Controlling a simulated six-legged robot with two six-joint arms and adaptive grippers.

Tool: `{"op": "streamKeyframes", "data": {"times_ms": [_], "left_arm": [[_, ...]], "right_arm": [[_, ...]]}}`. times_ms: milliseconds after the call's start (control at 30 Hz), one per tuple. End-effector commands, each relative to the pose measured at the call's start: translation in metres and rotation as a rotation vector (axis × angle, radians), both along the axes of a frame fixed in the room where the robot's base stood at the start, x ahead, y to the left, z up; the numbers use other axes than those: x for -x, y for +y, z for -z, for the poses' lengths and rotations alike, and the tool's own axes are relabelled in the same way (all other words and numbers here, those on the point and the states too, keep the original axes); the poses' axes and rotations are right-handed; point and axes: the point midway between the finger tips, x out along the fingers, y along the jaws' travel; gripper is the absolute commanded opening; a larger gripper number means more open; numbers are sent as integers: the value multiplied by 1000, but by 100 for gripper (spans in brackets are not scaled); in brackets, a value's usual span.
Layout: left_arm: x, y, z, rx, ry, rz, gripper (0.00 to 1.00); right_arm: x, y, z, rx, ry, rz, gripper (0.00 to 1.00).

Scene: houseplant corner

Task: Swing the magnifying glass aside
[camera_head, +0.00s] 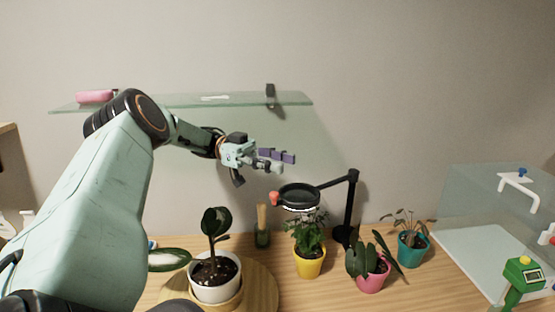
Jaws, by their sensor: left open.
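The magnifying glass (299,195) is a dark round lens on a black stand (350,207). Its arm reaches left from the stand, and the lens hangs over the plant in the yellow pot (309,262). A small red-orange knob (275,199) sits at the lens's left edge. My left gripper (280,161) is open, above and a little left of the lens in the picture, and looks apart from it. My right gripper is not in view.
A glass shelf (180,104) with a pink item (95,97) runs along the wall behind my arm. A white pot (215,285) stands left on a round wooden board. Pink (371,277) and teal (411,252) pots stand right. A clear case (500,215) and green device (523,275) are far right.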

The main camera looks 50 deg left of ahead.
Motion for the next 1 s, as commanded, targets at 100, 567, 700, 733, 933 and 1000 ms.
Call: {"op": "streamKeyframes", "data": {"times_ms": [100, 567, 700, 733, 933, 1000], "left_arm": [[0, 0, -6, 1, -1, -1, 42], [0, -1, -5, 0, -4, 1, 29], [-6, -9, -6, -17, -18, 21, 17], [-8, -11, -7, -21, -21, 28, 14], [-18, -33, -11, -46, -37, 76, 0], [-22, -42, -15, -43, -48, 89, 0]], "right_arm": [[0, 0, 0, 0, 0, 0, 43], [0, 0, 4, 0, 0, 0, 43], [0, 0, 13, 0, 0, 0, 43], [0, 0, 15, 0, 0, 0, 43], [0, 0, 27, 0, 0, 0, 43], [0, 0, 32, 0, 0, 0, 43]]}}
